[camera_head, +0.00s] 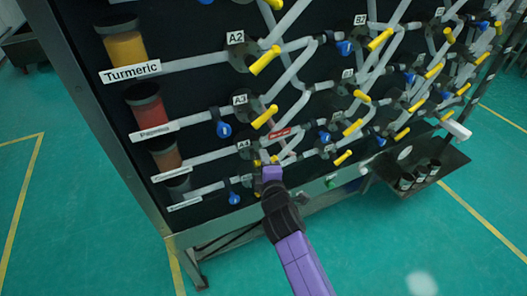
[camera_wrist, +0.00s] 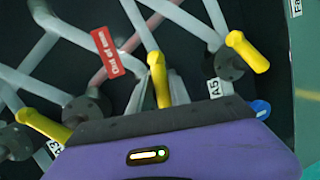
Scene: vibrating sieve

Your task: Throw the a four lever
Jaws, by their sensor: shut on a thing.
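The A4 label (camera_head: 243,145) is on the black panel in the head view, left of my gripper (camera_head: 270,166). In the wrist view, the A4 lever, a yellow handle (camera_wrist: 157,72), stands upright in the middle of the picture. My gripper's fingers (camera_wrist: 160,98) are shut around this handle, and its upper end shows above them. In the head view my gripper hides most of this lever and its valve body.
In the wrist view, the A5 lever (camera_wrist: 247,52) stands to the right and the A3 lever (camera_wrist: 42,125) to the left. A red sign (camera_wrist: 106,52) sits above the pipes. The A3 label (camera_head: 240,100) and Turmeric container (camera_head: 124,47) are higher on the panel. Green floor is open left.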

